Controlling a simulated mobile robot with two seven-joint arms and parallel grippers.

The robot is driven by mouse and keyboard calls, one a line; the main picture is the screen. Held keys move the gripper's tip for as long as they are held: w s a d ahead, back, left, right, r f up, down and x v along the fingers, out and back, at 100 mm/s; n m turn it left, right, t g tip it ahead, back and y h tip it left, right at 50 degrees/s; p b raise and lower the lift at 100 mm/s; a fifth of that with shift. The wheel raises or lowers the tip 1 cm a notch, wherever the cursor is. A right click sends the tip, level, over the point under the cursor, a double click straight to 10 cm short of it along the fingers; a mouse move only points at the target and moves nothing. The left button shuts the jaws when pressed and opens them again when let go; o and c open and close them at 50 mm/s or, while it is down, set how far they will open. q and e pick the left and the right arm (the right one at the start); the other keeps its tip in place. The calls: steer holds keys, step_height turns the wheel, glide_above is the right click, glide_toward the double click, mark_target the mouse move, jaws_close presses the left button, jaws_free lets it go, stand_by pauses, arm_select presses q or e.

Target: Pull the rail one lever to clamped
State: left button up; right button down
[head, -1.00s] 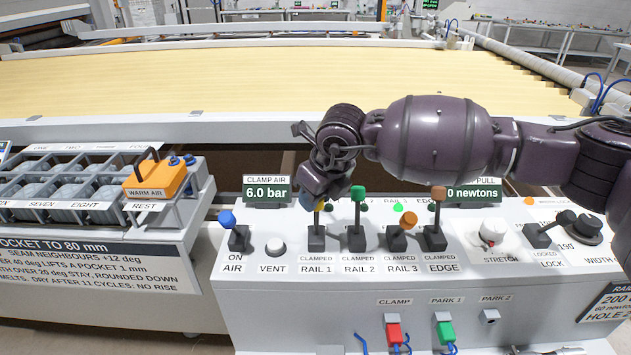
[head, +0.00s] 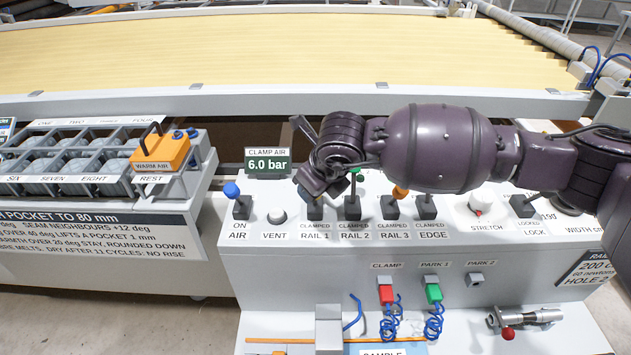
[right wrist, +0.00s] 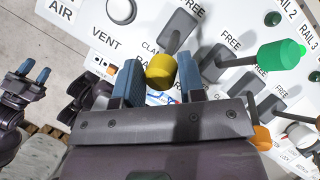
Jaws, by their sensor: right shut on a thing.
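The rail one lever (right wrist: 178,32) has a yellow knob (right wrist: 160,72). My right gripper (right wrist: 159,79) is shut on this knob, with a blue fingertip on each side. The knob leans from its base towards the CLAMPED label. In the head view my right gripper (head: 312,192) hides the knob; the lever's dark base (head: 313,211) shows above the RAIL 1 label. My left gripper (right wrist: 33,74) is seen only in the right wrist view, at the far left, with its two blue fingertips apart and nothing between them.
The green-knobbed rail two lever (right wrist: 280,55) stands close beside my right gripper. The orange-knobbed rail three lever (head: 400,192) leans towards me. The vent button (head: 277,217) and blue-knobbed air lever (head: 232,191) are to the left. The clamp air display (head: 268,164) reads 6.0 bar.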

steer(key=shift+s+a+f, duration=0.15)
steer(key=shift+s+f, duration=0.3)
steer(key=shift+f, duration=0.05)
steer(key=c, duration=0.8)
jaws_free()
steer(key=shift+r, duration=0.1)
steer(key=shift+w, duration=0.1)
steer(key=shift+w+r, duration=0.1)
steer(key=shift+r, duration=0.1)
steer(key=shift+r, duration=0.4)
steer(key=v, duration=1)
steer(key=shift+p, duration=0.3)
